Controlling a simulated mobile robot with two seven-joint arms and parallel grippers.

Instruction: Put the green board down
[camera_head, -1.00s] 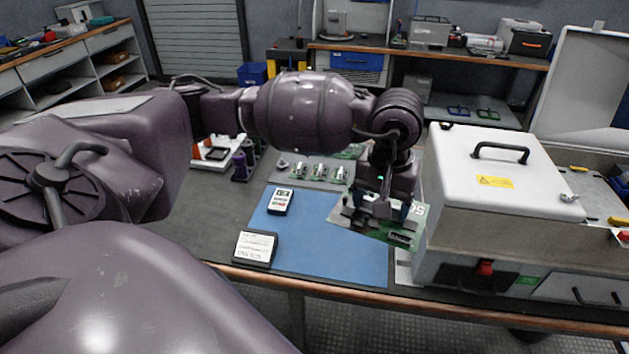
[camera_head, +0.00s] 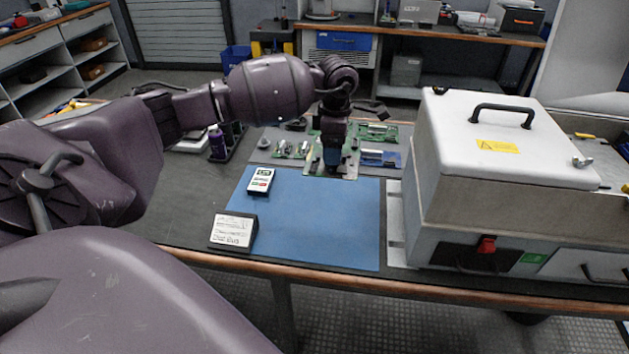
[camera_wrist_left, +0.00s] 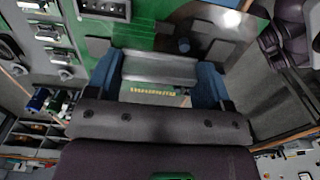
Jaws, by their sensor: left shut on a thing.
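The green board (camera_head: 350,170) is at the far edge of the blue mat (camera_head: 310,225), partly hidden behind my left gripper (camera_head: 332,168). In the left wrist view the green board (camera_wrist_left: 150,38) fills the top middle, with dark parts and a pale metal block on it. My left gripper (camera_wrist_left: 158,75) is shut on the board, its blue fingers at either side of the metal block. I cannot tell whether the board touches the surface below. My right gripper is not in view.
A white-labelled meter (camera_head: 261,181) and a card stand (camera_head: 233,231) are on the mat's left side. Small components (camera_head: 290,149) lie left of the gripper, and a blue part (camera_head: 380,158) lies right. A big white-lidded machine (camera_head: 510,150) stands at right. The mat's middle is clear.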

